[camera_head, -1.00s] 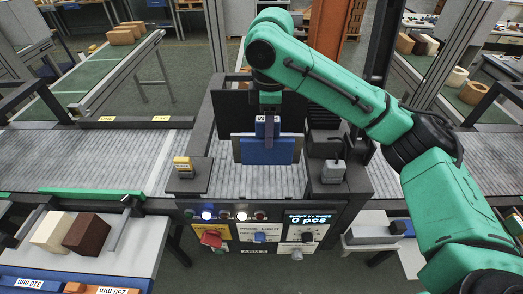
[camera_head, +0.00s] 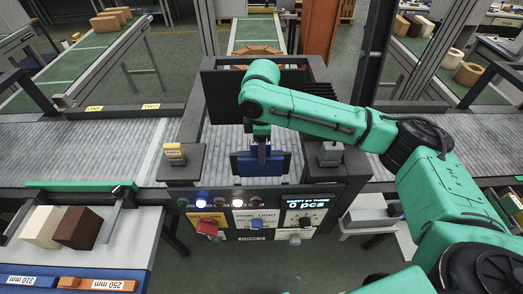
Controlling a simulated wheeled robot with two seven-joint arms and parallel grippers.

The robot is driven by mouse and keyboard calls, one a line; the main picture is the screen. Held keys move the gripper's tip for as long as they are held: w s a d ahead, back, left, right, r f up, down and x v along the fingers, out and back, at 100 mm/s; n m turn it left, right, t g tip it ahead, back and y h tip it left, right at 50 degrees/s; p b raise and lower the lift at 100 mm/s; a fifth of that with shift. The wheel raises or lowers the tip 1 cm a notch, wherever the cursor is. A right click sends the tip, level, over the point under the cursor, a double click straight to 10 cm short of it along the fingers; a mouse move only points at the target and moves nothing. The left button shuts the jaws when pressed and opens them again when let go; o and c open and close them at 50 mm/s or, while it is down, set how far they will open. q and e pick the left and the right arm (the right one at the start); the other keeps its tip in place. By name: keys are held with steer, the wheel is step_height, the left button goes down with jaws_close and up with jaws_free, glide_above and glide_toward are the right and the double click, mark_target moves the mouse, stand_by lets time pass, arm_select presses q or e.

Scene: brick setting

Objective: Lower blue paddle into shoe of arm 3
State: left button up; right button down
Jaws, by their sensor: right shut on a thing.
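The blue paddle (camera_head: 280,164) hangs in the middle of the dark station frame, over the grey roller belt, with its broad face towards me. My right gripper (camera_head: 262,148) is shut on its upper middle, and my green right arm reaches in from the right. The paddle's lower edge shows just above the control console. The shoe of arm 3 cannot be made out clearly; I cannot tell whether the paddle touches it. My left gripper is not in view.
A post with a yellow block (camera_head: 175,152) stands left of the paddle, and one with a grey block (camera_head: 330,152) stands right. The control console (camera_head: 255,215) with a red switch and display is in front. Cream (camera_head: 42,227) and brown (camera_head: 77,228) blocks sit at the lower left.

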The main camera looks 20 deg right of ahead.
steer(key=shift+s+r+p, duration=0.2)
steer(key=shift+r+p, duration=0.15)
steer(key=shift+p, duration=0.2)
steer(key=shift+w+d+f+b, duration=0.1)
steer(key=shift+f+b, duration=0.95)
steer(key=shift+f, duration=2.1)
steer(key=shift+r+p, duration=0.1)
steer(key=shift+p, duration=0.55)
steer(key=shift+p, duration=0.5)
